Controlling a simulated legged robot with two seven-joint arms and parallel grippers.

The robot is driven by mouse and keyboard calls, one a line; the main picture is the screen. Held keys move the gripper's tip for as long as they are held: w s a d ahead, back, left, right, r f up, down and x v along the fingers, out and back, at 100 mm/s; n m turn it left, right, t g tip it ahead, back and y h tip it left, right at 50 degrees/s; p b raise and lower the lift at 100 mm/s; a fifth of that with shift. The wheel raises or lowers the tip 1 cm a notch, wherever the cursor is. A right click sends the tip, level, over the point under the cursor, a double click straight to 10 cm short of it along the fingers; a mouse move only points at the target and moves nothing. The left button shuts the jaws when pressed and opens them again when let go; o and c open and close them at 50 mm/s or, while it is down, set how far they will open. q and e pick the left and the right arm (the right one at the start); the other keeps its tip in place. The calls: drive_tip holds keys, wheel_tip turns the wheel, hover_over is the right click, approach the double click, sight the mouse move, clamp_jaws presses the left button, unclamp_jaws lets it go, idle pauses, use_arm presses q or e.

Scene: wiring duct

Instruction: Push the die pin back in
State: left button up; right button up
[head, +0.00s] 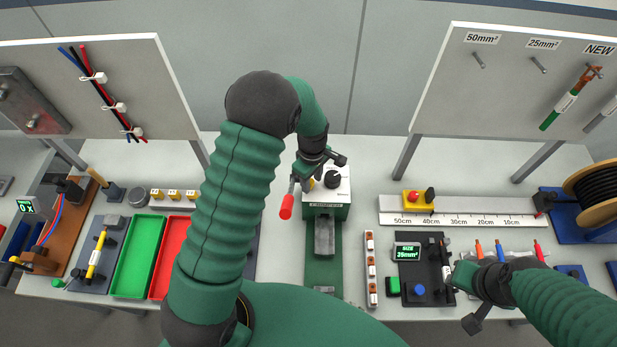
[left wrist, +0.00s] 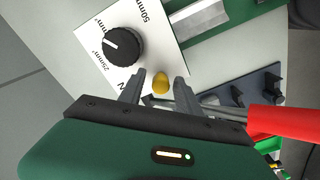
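The die pin is a small yellow knob (left wrist: 161,84) beside the black dial (left wrist: 124,46) on the white-topped press (left wrist: 89,35). In the head view the press (head: 325,212) stands at the middle of the bench, and the yellow pin (head: 311,183) shows only partly beside my left gripper. My left gripper (left wrist: 160,82) has its two fingers apart, one on each side of the pin, with a small gap showing. How deep the pin sits cannot be told. My right gripper (head: 464,290) hangs at the front right, away from the press; its fingertips are unclear.
A red-handled lever (head: 286,207) stands close to my left gripper and shows at the right in the left wrist view (left wrist: 285,120). Green (head: 137,256) and red trays lie to the left. A size display (head: 407,250) and a ruler (head: 470,219) lie to the right.

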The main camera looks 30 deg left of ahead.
sight(311, 180)
use_arm(q)
drive_tip(key=shift+o, duration=0.2)
drive_tip(key=shift+d, duration=0.15)
drive_tip(key=shift+r, duration=0.5)
drive_tip(key=r, duration=0.2)
drive_tip(key=r+b, duration=0.1)
drive_tip(key=r, duration=0.1)
drive_tip(key=r+b, duration=0.1)
drive_tip(key=r, duration=0.1)
drive_tip(key=shift+w+a, duration=0.15)
drive_tip(key=shift+a, duration=0.25)
wheel_tip(311, 180, up, 10)
drive_tip(key=d+b, duration=0.1)
drive_tip(key=shift+b, duration=0.35)
use_arm(e)
drive_tip(key=f, duration=0.3)
drive_tip(key=shift+d+f, duration=0.25)
drive_tip(key=shift+f, duration=0.1)
use_arm(q)
drive_tip(key=shift+a+f, duration=0.1)
drive_tip(key=shift+a, duration=0.05)
use_arm(e)
drive_tip(key=shift+a, duration=0.2)
